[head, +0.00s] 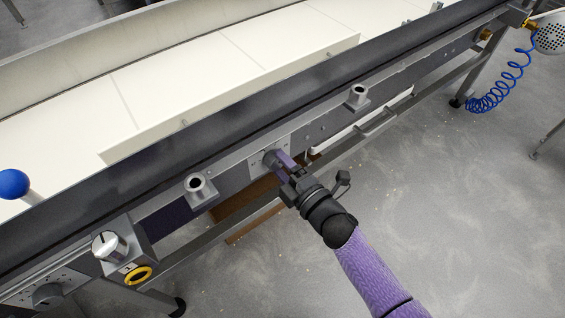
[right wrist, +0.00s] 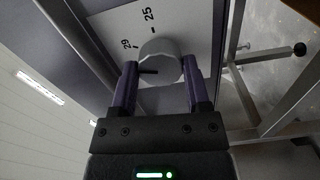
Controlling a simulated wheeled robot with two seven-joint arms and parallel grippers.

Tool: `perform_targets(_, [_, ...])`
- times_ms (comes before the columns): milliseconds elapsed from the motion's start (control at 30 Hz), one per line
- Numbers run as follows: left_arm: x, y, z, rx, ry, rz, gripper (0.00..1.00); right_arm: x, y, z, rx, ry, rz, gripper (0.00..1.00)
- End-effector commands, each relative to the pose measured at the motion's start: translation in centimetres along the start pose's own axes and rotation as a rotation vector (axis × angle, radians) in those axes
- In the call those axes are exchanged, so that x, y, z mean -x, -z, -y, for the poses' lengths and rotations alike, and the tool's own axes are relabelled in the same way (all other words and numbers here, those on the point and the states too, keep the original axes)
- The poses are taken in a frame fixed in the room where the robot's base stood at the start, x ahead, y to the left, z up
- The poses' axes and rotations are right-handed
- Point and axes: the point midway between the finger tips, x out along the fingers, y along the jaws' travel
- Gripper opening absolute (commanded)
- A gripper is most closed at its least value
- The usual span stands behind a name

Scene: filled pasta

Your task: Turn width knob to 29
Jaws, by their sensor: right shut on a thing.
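The width knob (right wrist: 160,62) is a pale round knob on a light dial plate (right wrist: 192,28) printed with 29 and 25. A short dark mark shows on the knob's face, towards the left finger in the right wrist view; I cannot read an exact setting. In the head view the knob (head: 269,157) sits on the machine's front rail. My right gripper (right wrist: 159,80) is shut on the knob, one purple finger on each side. It also shows in the head view (head: 282,162), reaching in from the lower right. My left gripper is not in view.
Metal sockets (head: 198,188) and (head: 358,96) stick out from the rail either side of my gripper. The floor (head: 430,190) at right is open.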

Motion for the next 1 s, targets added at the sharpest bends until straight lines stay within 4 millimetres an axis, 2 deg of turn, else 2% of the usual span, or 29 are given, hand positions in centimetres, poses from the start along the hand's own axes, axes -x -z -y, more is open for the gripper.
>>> perform_targets(400, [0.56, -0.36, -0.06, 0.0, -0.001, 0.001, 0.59, 0.02, -0.04, 0.05, -0.179, 0.001, 0.002, 0.02])
perform_targets(967, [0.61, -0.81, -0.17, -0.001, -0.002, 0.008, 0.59, 0.04, -0.04, 0.13, -0.205, 0.002, 0.002, 0.02])
perform_targets(1000, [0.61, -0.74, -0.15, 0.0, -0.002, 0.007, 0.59, 0.04, -0.04, 0.13, -0.205, 0.002, 0.002, 0.65])
